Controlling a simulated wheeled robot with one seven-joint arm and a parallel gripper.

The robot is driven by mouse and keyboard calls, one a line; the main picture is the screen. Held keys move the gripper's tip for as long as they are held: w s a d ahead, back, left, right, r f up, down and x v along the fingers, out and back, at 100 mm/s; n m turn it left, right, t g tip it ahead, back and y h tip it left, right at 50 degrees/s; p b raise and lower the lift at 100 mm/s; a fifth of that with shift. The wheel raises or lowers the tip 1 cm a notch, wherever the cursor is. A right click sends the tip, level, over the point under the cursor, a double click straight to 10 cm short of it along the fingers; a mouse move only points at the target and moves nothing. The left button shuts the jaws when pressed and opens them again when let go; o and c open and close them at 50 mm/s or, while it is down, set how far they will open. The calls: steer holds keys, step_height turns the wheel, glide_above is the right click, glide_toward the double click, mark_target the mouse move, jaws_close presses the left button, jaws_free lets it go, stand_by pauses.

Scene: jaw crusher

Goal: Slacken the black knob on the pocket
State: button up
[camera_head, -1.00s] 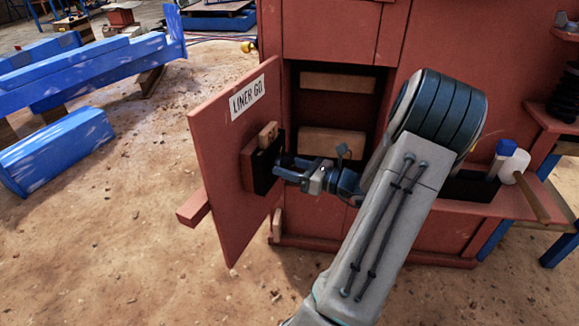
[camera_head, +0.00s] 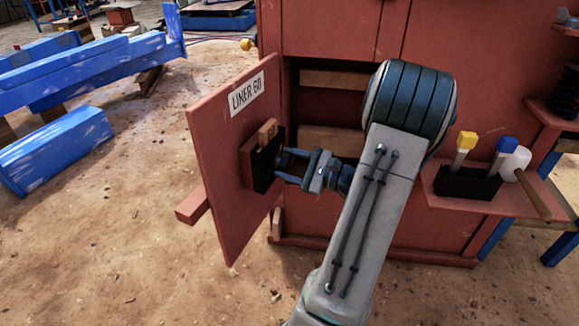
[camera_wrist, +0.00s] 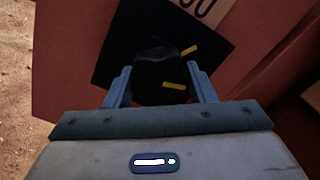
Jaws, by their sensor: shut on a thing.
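The black knob (camera_wrist: 160,75) shows in the wrist view between the two fingers of my gripper (camera_wrist: 162,88). It has a yellow mark, and a second yellow mark lies on the black plate behind it. My gripper is shut on the knob, one finger on each side. In the head view my gripper (camera_head: 284,168) reaches left to the pocket (camera_head: 262,172), a black-faced box on the open red door (camera_head: 222,150). The knob is hidden there by my fingers. A wooden piece (camera_head: 267,134) stands in the pocket's top. The door bears a "LINER 60" label (camera_head: 246,94).
The red cabinet (camera_head: 335,38) stands open behind my arm, with pale wooden pieces inside. A black holder (camera_head: 467,183) with yellow- and blue-topped tools sits on a red shelf at right, beside a white-headed mallet (camera_head: 515,162). Blue beams lie at left.

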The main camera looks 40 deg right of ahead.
steer(key=n+b, duration=0.2)
steer(key=n, duration=0.1)
steer(key=shift+d+f+n, duration=0.1)
steer(key=shift+f+n, duration=0.1)
steer(key=shift+n, duration=0.1)
steer(key=shift+r+n+b, duration=0.2)
steer(key=shift+n+b, duration=1.2)
steer(key=o, duration=1)
steer(key=shift+r, duration=0.1)
steer(key=p+v, duration=0.4)
steer(key=v, duration=0.9)
steer(key=shift+s+d, duration=0.25)
steer(key=shift+s, duration=0.05)
